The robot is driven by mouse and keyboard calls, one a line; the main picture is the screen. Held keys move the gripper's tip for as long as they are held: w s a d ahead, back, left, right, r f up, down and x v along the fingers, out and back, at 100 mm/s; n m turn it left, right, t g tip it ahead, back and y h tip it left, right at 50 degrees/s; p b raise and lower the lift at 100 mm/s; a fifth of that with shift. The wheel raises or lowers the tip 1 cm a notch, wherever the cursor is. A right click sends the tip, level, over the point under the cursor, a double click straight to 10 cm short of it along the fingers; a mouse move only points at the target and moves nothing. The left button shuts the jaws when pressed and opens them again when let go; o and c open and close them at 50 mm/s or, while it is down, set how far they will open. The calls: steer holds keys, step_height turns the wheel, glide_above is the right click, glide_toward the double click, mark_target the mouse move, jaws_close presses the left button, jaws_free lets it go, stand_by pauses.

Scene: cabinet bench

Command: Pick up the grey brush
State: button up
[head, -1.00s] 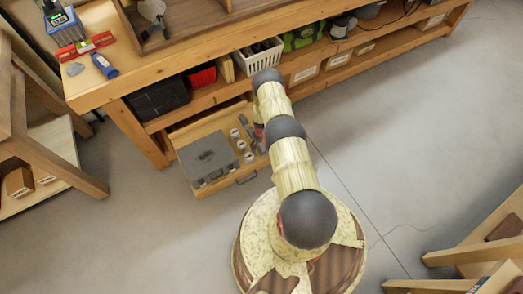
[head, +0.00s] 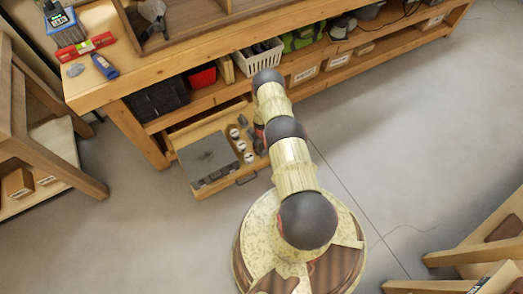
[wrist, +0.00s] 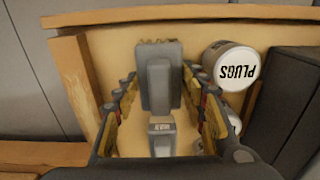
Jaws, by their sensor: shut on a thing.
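The grey brush (wrist: 161,80) shows in the middle of the wrist view as a grey block with a raised middle part. My gripper (wrist: 160,78) has one finger on each side of it and is shut on it. The brush is over the wooden drawer floor; whether it touches the floor cannot be told. In the head view my arm reaches over the open drawer (head: 222,180) and hides most of the gripper and the brush.
A smaller pale grey labelled item (wrist: 162,136) lies close below the brush. Several jars and a flat grey case (head: 208,160) share the drawer. The bench (head: 150,80) overhangs behind.

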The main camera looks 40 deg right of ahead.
steer(key=shift+r, duration=0.4)
step_height(320, 180, up, 2)
steer(key=shift+r+p, duration=0.2)
steer(key=shift+p, duration=0.55)
steer(key=s+r+p, duration=0.1)
steer(key=r, duration=0.1)
steer(key=s+a+r+p, duration=0.1)
steer(key=r, duration=0.1)
steer(key=s+a+r+p, duration=0.1)
steer(key=shift+s+r, duration=0.4)
steer(key=s+a+r+p, duration=0.4)
steer(key=s, duration=0.4)
steer(key=shift+s+a, duration=0.15)
steer(key=shift+s, duration=0.2)
steer(key=o, duration=0.7)
steer(key=shift+c, duration=1.4)
